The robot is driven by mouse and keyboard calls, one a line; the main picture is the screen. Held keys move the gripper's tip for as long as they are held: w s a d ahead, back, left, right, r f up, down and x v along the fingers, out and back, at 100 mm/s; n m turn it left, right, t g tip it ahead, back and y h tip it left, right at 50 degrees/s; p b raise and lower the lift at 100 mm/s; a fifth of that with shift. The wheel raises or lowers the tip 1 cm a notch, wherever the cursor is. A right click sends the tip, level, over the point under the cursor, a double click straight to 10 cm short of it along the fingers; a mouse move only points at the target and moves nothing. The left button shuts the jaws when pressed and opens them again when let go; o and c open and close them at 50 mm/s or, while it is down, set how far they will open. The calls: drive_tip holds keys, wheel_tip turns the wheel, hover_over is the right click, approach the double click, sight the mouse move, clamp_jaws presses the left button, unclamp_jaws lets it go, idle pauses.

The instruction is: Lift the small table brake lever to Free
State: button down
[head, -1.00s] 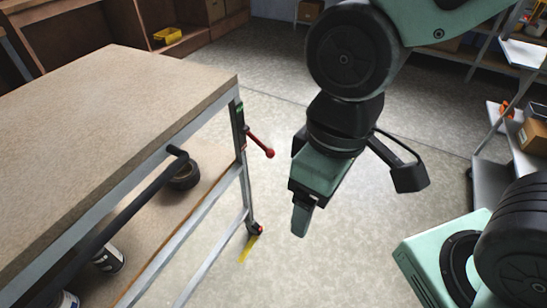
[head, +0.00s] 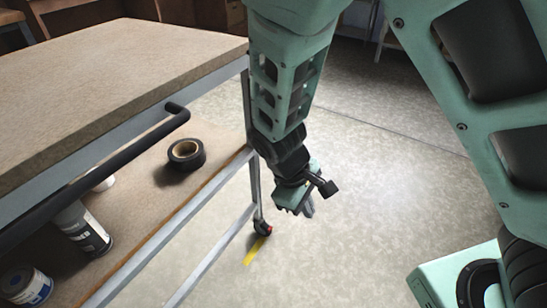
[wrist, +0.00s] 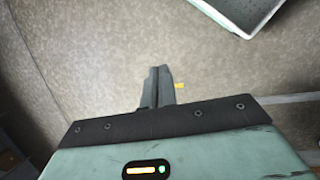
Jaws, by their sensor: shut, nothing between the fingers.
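The small table (head: 110,75) stands at the left of the head view, with a tan top, a grey metal frame and a lower shelf. Its red brake lever is not visible now; my arm covers the part of the corner leg where it sat. My gripper (head: 306,207) is low beside the table's corner leg, over the floor and pointing down. In the wrist view its two fingers (wrist: 157,86) are closed together, with nothing between them.
A black push bar (head: 110,160) runs along the table's near side. The lower shelf holds a tape roll (head: 186,152) and cans (head: 82,228). A caster (head: 263,228) stands by a yellow floor strip (head: 254,251).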

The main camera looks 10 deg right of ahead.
drive_tip(key=w+d+f+n+t+h+b, duration=0.35)
drive_tip(key=w+f+t+h+b, duration=0.2)
drive_tip(key=w+f+b, duration=0.5)
drive_tip(key=w+a+r+n+t+b, duration=0.2)
drive_tip(key=w+a+n+t, duration=0.1)
drive_tip(key=a, duration=0.3)
drive_tip(key=w+a+r+n+t+b, duration=0.3)
drive_tip(key=w+a+t, duration=0.3)
drive_tip(key=a, duration=0.1)
drive_tip(key=shift+w+a, duration=0.2)
drive_tip(key=shift+w, duration=0.05)
drive_tip(key=w+d+b, duration=0.4)
drive_tip(key=w+d, duration=0.3)
drive_tip(key=d, duration=0.2)
drive_tip(key=shift+w+r, duration=0.25)
drive_tip(key=shift+r, duration=0.05)
